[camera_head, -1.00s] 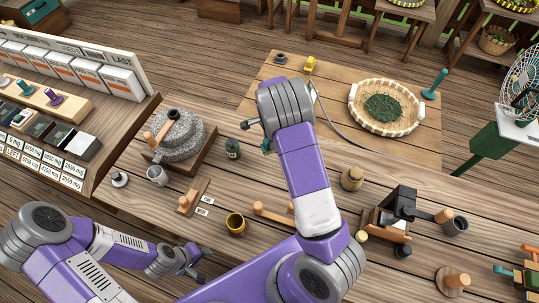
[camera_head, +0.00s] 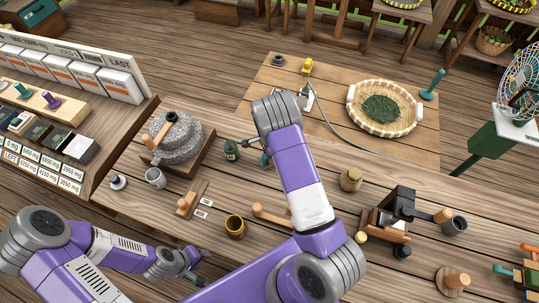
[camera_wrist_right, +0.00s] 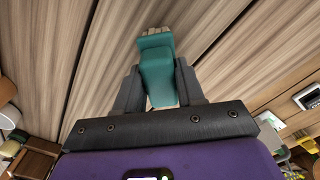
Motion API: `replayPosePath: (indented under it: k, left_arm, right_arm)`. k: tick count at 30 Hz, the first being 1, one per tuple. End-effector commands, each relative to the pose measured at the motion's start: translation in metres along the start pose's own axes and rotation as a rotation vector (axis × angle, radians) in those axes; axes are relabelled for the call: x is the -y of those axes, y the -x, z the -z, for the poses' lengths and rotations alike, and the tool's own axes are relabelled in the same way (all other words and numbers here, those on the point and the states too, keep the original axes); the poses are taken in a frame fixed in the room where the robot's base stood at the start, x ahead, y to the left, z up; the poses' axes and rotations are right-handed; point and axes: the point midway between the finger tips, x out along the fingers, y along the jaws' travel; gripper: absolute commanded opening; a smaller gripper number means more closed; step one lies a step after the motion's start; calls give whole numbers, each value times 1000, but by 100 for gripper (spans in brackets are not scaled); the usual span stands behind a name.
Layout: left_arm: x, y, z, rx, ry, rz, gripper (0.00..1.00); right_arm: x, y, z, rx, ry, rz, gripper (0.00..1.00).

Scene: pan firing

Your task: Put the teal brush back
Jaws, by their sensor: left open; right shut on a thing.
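The teal brush (camera_wrist_right: 157,72) is clamped between the two dark fingers of my right gripper (camera_wrist_right: 158,88) in the right wrist view. Its pale bristle end points away from the gripper, over brown wooden planks. In the head view my right gripper is mostly hidden under its wrist; a dark jaw part and a bit of teal (camera_head: 265,160) show beside the green bottle (camera_head: 232,150). My left gripper (camera_head: 194,264) is open and empty near the table's front left, low in the head view.
A woven tray (camera_head: 354,110) holds dark leaves.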

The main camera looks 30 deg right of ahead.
Motion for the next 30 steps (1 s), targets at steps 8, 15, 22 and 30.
replayPosePath:
  k: [8,15,22,30]
  left_arm:
    - [1,-2,0,0,0,0,43]
    - [1,-2,0,0,0,0,43]
    - [0,1,0,0,0,0,43]
    - [-1,3,0,0,0,0,43]
  right_arm:
    - [0,-2,0,0,0,-1,64]
    - [0,-2,0,0,0,-1,64]
    - [1,22,0,1,0,3,64]
    - [1,81,-1,1,1,3,64]
